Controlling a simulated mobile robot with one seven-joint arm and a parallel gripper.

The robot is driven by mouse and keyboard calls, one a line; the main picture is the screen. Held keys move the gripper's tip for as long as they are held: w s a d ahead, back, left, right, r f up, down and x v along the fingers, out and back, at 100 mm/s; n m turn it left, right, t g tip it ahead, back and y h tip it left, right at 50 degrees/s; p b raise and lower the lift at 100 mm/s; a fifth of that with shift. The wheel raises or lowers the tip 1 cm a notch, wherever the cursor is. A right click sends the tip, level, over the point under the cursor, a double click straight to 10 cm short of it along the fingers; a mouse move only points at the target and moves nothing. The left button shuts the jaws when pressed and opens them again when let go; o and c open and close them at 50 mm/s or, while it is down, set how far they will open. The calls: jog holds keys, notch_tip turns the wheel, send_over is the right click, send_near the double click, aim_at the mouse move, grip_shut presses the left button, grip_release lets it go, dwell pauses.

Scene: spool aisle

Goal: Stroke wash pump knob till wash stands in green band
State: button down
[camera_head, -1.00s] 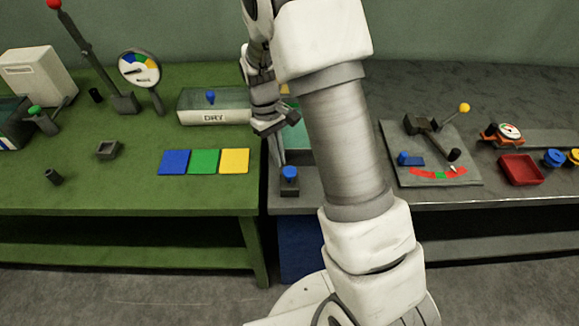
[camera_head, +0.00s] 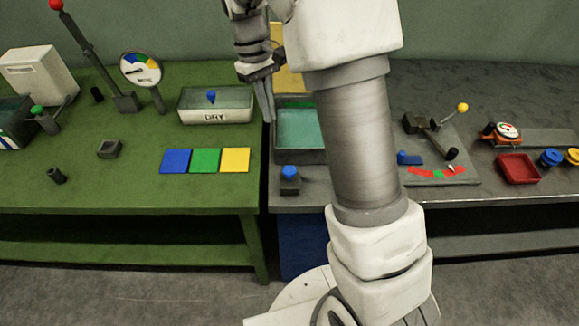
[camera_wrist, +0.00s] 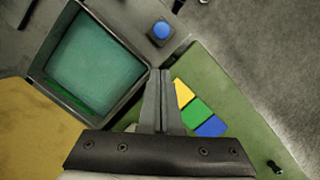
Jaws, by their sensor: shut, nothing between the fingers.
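The wash pump knob (camera_head: 289,172) is blue and sits on a dark block at the front left of the grey bench. It also shows in the wrist view (camera_wrist: 161,30), beyond my fingertips. The wash tank (camera_head: 299,135) behind it holds teal liquid, with a green band (camera_wrist: 92,98) along one inner wall; I cannot tell exactly where the liquid stands against it. My gripper (camera_head: 270,118) is shut and empty, above and behind the knob, near the tank's left side and apart from the knob. The shut fingers also show in the wrist view (camera_wrist: 161,75).
A yellow panel (camera_head: 288,75) stands behind the tank. A lever plate (camera_head: 440,172) and red tray (camera_head: 518,168) are to the right.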

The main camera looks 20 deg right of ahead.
jog(key=shift+v, duration=2.25)
jog(key=shift+f+p, duration=0.1)
jog(key=shift+p, duration=0.4)
